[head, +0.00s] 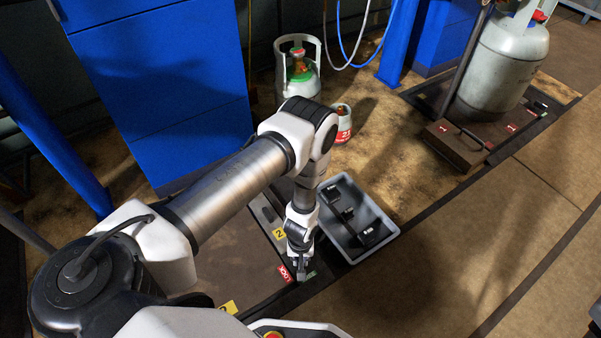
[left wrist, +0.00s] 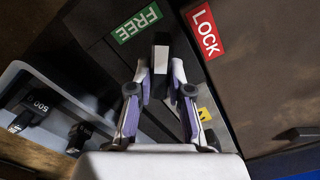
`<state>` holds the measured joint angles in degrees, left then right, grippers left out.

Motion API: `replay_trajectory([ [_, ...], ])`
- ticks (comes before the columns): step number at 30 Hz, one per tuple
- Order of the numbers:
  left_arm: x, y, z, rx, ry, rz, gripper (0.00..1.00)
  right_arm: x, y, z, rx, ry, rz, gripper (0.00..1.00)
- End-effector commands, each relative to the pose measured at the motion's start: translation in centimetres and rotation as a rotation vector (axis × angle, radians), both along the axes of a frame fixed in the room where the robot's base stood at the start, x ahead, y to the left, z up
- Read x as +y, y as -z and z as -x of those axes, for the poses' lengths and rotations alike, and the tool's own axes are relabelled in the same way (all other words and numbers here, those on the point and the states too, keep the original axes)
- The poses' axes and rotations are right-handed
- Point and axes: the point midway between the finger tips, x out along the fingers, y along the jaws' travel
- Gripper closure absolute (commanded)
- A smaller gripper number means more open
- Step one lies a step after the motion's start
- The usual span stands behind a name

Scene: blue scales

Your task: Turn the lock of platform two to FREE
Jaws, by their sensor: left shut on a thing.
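My left gripper (head: 301,274) reaches down to the front edge of platform two (head: 232,262). The lever's end shows between the green FREE label (left wrist: 136,22) on the left and the red LOCK label (left wrist: 205,33) on the right. In the head view the LOCK label (head: 285,275) and part of the FREE label (head: 309,276) flank the gripper, which hides the lever. A yellow "2" label (head: 279,233) lies behind. My right gripper is not in view.
A grey tray (head: 388,222) with several black weights stands close right of my left arm. Behind are a gas cylinder (head: 298,78), a small canister (head: 342,125) and a blue cabinet (head: 165,85). A large cylinder (head: 500,65) stands on another platform at right. Floor at lower right is clear.

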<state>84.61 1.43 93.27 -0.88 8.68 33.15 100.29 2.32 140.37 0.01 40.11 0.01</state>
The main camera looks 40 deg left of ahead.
Motion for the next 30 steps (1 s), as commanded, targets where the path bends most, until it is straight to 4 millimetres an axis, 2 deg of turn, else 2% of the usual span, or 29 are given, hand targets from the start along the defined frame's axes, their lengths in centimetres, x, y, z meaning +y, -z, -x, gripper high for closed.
replay_trajectory([
  [15,-0.01,0.04,0.07,0.001,-0.442,0.000,1.00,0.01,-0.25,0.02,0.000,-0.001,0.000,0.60],
  [22,-0.02,0.05,0.08,0.001,-0.555,0.000,1.00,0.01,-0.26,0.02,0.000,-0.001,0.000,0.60],
  [30,-0.01,0.05,0.07,0.001,-0.604,0.000,1.00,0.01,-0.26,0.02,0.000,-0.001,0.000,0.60],
])
